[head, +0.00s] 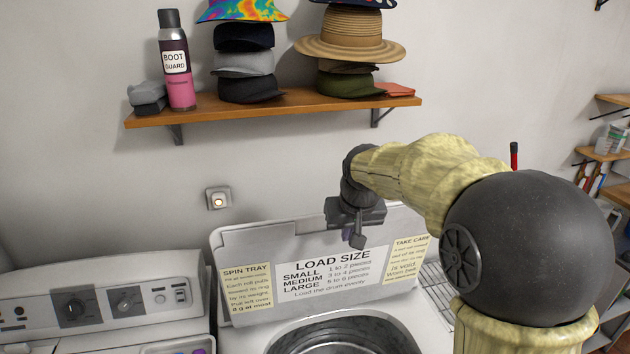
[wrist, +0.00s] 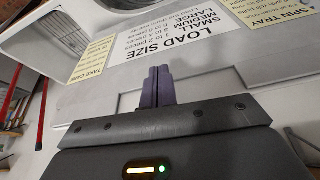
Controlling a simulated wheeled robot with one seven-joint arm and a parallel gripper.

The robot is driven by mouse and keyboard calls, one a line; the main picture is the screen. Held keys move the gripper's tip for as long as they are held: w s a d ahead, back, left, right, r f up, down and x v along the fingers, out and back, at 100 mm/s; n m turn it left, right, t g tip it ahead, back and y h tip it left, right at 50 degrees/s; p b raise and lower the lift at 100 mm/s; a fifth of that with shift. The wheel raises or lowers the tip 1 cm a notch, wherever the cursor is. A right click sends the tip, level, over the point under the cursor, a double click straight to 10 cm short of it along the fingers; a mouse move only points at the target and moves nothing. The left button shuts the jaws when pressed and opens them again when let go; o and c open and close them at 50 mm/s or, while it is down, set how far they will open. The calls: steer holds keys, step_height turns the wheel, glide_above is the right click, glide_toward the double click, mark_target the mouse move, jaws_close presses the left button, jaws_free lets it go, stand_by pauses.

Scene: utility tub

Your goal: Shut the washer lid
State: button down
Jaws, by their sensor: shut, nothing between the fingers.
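The washer lid (head: 250,245) stands raised, leaning near the back wall, with its inner face and printed load-size labels toward me. The washer's round drum opening (head: 345,338) shows below it. My gripper (head: 357,240) is shut and empty, at the upper edge of the lid, right of its middle. In the wrist view the shut fingers (wrist: 157,84) lie over the pale lid (wrist: 110,103), close to the load-size label. I cannot tell whether the fingertips touch the lid.
A wooden shelf (head: 280,108) with hats and a boot guard can (head: 176,62) is on the wall above. A second machine with a knob panel (head: 110,300) stands at the left. A wire rack (head: 436,285) is right of the lid.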

steer(key=w+a+r+p, duration=0.2)
steer(key=a+r, duration=0.1)
steer(key=r, duration=0.3)
steer(key=w+a+r+n+p, duration=0.1)
steer(key=w+a+r, duration=0.2)
steer(key=r, duration=0.4)
steer(key=shift+a+t+y+p, duration=0.3)
steer(key=shift+a+p, duration=0.1)
steer(key=shift+a, duration=0.15)
steer(key=shift+a+f, duration=0.1)
steer(key=shift+f, duration=0.05)
steer(key=p, duration=0.6)
glide_above(315, 223)
steer(key=w, duration=0.2)
steer(key=f, duration=0.8)
steer(key=shift+s+a+f, duration=0.1)
steer(key=shift+s+f, duration=0.1)
steer(key=shift+f, duration=0.2)
steer(key=shift+s+f, duration=0.2)
steer(key=shift+f, duration=0.05)
steer(key=shift+f, duration=0.1)
